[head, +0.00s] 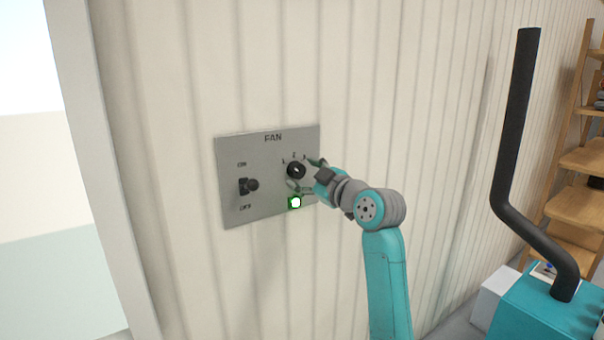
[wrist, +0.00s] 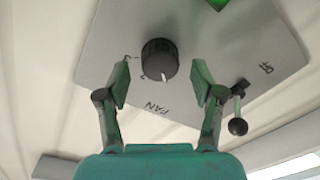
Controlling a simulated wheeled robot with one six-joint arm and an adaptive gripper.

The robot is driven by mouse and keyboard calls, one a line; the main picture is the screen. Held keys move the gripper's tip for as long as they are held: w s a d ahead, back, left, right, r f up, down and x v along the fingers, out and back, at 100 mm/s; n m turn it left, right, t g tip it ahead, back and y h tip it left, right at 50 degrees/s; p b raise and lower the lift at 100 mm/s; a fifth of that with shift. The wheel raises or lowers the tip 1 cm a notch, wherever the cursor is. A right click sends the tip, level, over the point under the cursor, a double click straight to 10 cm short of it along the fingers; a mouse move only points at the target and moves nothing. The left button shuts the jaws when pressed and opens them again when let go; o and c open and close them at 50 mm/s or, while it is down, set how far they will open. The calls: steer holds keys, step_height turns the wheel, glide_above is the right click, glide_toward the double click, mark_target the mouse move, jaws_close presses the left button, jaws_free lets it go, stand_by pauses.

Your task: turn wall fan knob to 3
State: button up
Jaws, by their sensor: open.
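The grey fan panel (head: 238,150) is on the ribbed wall, marked FAN at its top. Its black round knob (head: 296,170) sits on the right half with small numerals around its upper side. In the wrist view the knob (wrist: 160,58) shows a white pointer mark at its lower edge, on the side of the FAN lettering. Two numerals show beside it, too small to read surely. My gripper (wrist: 160,70) is open, one finger on each side of the knob, with visible gaps. In the head view my gripper (head: 308,179) is at the knob's right.
A black toggle switch (head: 250,185) marked ON and OFF stands out on the panel's left; it shows near my right finger in the wrist view (wrist: 238,110). A green lamp (head: 295,202) is below the knob. Wooden shelves (head: 585,160) stand far right.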

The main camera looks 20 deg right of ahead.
steer(key=shift+w+a, duration=0.25)
steer(key=shift+w, duration=0.4)
steer(key=c, duration=1.1)
steer(key=shift+c, duration=0.2)
